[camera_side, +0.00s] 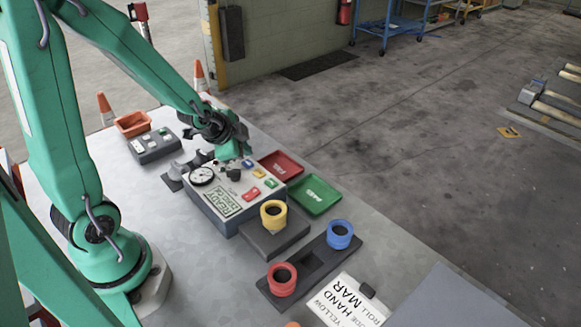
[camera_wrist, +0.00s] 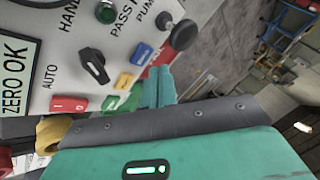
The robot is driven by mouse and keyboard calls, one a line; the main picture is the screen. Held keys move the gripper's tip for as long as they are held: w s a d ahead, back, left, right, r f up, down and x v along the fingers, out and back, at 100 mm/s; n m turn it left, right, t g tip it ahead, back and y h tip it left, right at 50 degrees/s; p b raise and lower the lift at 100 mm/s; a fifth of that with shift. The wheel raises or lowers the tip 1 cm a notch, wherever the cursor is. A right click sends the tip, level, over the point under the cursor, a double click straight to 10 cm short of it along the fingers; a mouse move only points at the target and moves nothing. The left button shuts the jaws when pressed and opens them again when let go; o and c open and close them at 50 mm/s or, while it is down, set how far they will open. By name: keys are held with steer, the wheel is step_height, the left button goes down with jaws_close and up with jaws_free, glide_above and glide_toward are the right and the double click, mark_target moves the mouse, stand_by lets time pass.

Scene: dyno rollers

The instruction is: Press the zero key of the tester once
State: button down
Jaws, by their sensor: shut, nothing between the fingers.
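The tester (camera_side: 212,212) is a grey box with a light top panel, standing on the table in the side view. Its display (camera_wrist: 18,75) reads ZERO OK in the wrist view. The panel carries a red key (camera_wrist: 69,104), a green key (camera_wrist: 110,103), a yellow key (camera_wrist: 124,81) and a blue key (camera_wrist: 141,54). I cannot read which one is the zero key. My gripper (camera_wrist: 160,72) is shut and empty, its fingertips beside the blue and yellow keys. I cannot tell whether they touch the panel. In the side view my gripper (camera_side: 233,152) is over the tester's far end.
A red tray (camera_side: 281,164) and a green tray (camera_side: 315,196) lie beside the tester.

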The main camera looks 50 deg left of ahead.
mark_target(246, 166)
steer(key=shift+r, duration=2.15)
steer(key=s+d+r+n, duration=0.3)
steer(key=s+d+r, duration=0.1)
steer(key=s, duration=0.3)
steer(key=s+d+r+n+g+h, duration=0.1)
steer(key=s+d+r+n, duration=0.3)
steer(key=s+r, duration=0.3)
steer(key=shift+d+r+g+h, duration=0.15)
steer(key=shift+d+g+h, duration=0.15)
steer(key=shift+s, duration=0.1)
